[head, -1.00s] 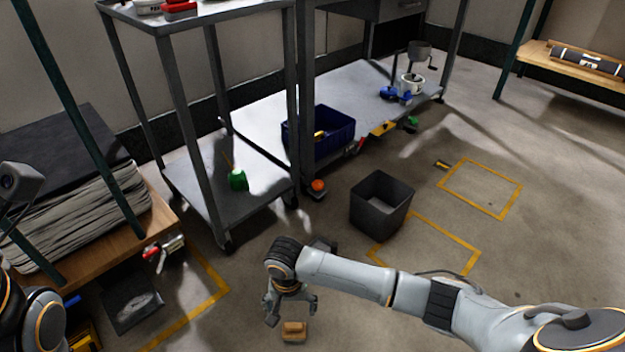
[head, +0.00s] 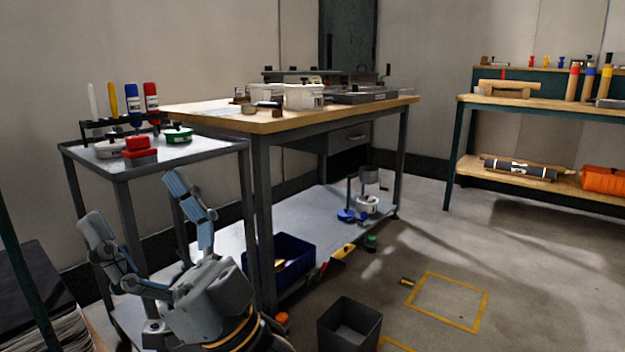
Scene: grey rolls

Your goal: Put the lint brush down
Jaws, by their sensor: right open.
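My right gripper (head: 142,205) is raised large at the lower left, in front of the grey cart. Its fingers are spread wide and nothing shows between them. I cannot pick out a lint brush in the current head view. The floor below the gripper is outside the picture. My left gripper is not in view.
The grey cart (head: 200,148) holds upright bottles and a red stamp-like item (head: 138,150). A wood-topped workbench (head: 300,118) stands behind, with a blue crate (head: 285,262) on its lower shelf. A dark open bin (head: 348,325) stands on the floor near a yellow taped rectangle (head: 447,300).

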